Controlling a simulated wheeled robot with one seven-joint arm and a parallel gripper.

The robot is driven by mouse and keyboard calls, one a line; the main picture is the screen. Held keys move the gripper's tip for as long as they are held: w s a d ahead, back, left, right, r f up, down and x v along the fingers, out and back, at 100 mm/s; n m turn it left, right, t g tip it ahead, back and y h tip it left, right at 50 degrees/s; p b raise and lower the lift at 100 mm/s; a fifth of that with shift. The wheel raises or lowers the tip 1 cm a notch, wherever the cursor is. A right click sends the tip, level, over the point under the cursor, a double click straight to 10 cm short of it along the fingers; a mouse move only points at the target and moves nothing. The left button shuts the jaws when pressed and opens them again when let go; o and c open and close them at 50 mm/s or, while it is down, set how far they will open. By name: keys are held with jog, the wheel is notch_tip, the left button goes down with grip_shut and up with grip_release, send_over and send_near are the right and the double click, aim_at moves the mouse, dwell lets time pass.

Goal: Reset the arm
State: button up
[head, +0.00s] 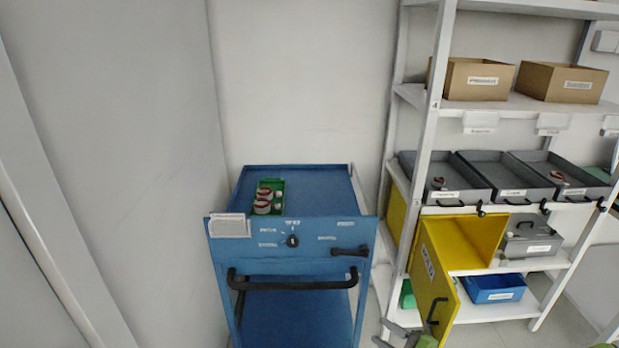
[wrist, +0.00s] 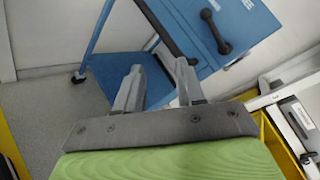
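My gripper (wrist: 158,82) shows in the wrist view with its two grey fingers apart and nothing between them, so it is open and empty. Beyond the fingers is the blue cart (wrist: 112,50), seen tilted, with its black handle. In the head view, a small grey and green part of my arm (head: 408,336) shows at the bottom edge, in front of the yellow cabinet door. The blue cart (head: 290,265) stands left of it, against the wall. The gripper's fingers cannot be made out clearly in the head view.
A green tray (head: 277,185) with reddish round parts sits on the cart. The white shelf rack (head: 425,130) holds cardboard boxes (head: 478,80), grey trays (head: 445,178), a blue bin (head: 493,289) and a yellow cabinet (head: 475,235). Its door (head: 432,285) stands open near my arm.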

jog(key=s+a+r+n+g+h+p, duration=0.35)
jog(key=s+a+r+n+g, duration=0.35)
jog(key=s+r+n+g, duration=0.5)
jog(key=s+d+r+n+t+h+p, duration=0.2)
jog(key=s+r+n+t+h, duration=0.3)
jog(key=s+r, duration=0.8)
notch_tip(320, 180, up, 3)
jog(key=shift+s+d+n+h, duration=0.15)
jog(key=shift+d+n+h, duration=0.55)
jog(key=shift+h, duration=0.15)
jog(key=shift+d, duration=0.1)
